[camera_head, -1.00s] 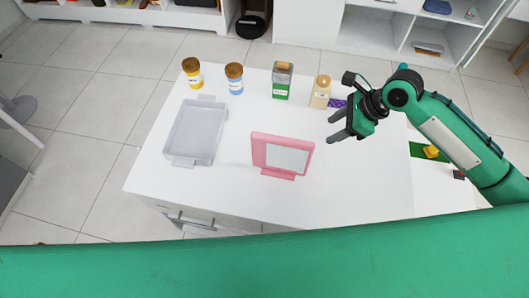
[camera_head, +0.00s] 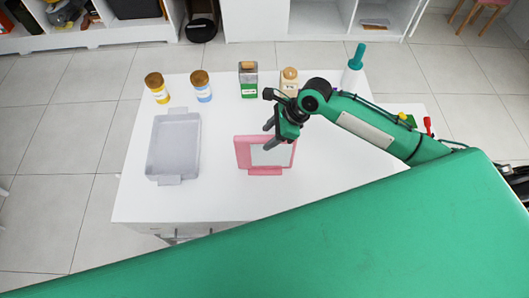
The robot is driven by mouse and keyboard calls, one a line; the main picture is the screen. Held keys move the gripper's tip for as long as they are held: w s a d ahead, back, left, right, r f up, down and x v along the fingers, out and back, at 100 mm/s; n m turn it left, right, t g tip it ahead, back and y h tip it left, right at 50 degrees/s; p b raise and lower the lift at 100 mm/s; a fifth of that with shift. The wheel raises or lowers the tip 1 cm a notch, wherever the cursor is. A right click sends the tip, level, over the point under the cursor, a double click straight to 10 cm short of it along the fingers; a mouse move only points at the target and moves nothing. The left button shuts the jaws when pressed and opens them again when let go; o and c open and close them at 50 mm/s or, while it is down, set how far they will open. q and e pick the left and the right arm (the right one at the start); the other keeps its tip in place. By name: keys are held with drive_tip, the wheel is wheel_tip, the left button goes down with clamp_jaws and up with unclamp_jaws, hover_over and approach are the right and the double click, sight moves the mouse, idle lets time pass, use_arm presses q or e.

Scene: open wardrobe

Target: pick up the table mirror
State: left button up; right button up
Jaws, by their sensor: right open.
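The gripper hides part of the mirror's top edge and glass. My left gripper is not in view.
A grey tray (camera_head: 151,152) lies left of the mirror.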

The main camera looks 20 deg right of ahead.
sight(267, 137)
drive_tip(key=p+x, duration=0.1)
drive_tip(key=x, duration=0.2)
drive_tip(key=shift+w+f, duration=0.15)
drive_tip(key=shift+f, duration=0.15)
drive_tip(key=shift+w+a+f, duration=0.1)
drive_tip(key=shift+a+f, duration=0.2)
drive_tip(key=shift+f, duration=0.15)
drive_tip(key=shift+c, duration=1.3)
clamp_jaws()
